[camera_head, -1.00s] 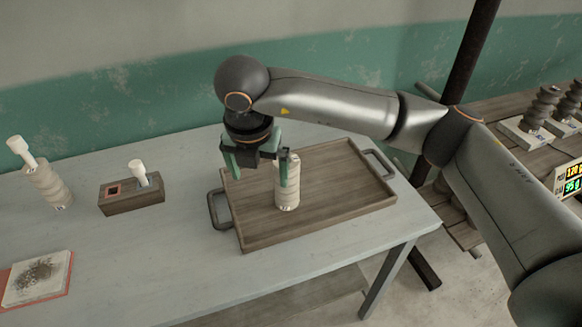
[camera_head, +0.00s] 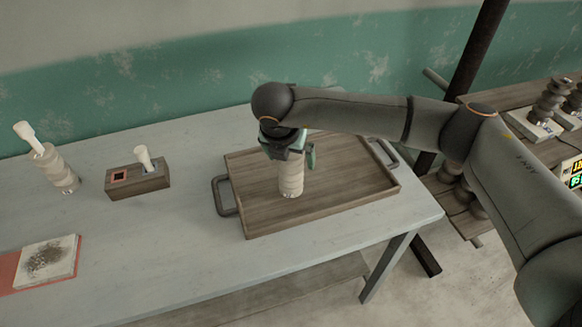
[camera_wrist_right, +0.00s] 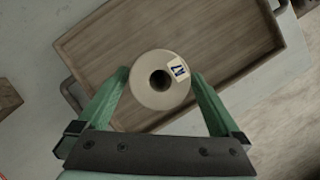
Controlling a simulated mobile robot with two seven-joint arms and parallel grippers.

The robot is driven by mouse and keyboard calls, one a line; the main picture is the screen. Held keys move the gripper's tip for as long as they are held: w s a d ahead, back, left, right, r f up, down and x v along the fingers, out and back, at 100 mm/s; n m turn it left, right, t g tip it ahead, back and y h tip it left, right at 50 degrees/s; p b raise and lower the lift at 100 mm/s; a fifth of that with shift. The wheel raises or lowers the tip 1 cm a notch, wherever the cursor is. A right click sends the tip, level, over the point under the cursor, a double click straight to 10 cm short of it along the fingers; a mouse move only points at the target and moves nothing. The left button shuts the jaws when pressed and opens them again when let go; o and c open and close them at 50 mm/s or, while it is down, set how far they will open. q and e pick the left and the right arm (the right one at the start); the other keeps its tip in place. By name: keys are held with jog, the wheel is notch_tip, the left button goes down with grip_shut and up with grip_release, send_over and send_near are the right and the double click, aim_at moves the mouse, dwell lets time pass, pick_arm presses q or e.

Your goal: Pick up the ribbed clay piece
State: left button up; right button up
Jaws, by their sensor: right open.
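The ribbed clay piece (camera_head: 291,178) is a pale, ridged cylinder standing upright in the wooden tray (camera_head: 345,205). My right gripper (camera_head: 288,150) is over it, pointing down, and partly hides its top in the head view. In the right wrist view the piece (camera_wrist_right: 160,79) is seen from above, with a dark round hole and a small label on its top. The open green fingers of my right gripper (camera_wrist_right: 160,100) lie on either side of it, with little gap showing. My left gripper is not in view.
Another ribbed piece (camera_head: 62,175) with a white-handled tool stands at the left of the table. A wooden block (camera_head: 138,181) with a white-handled tool and a speckled tile (camera_head: 48,262) are nearby. The table front (camera_head: 200,270) is clear. Dark ribbed columns (camera_head: 548,102) stand at far right.

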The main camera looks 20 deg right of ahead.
jog(key=shift+x, duration=0.9)
jog(key=shift+c, duration=0.2)
jog(key=shift+a, duration=0.1)
grip_shut()
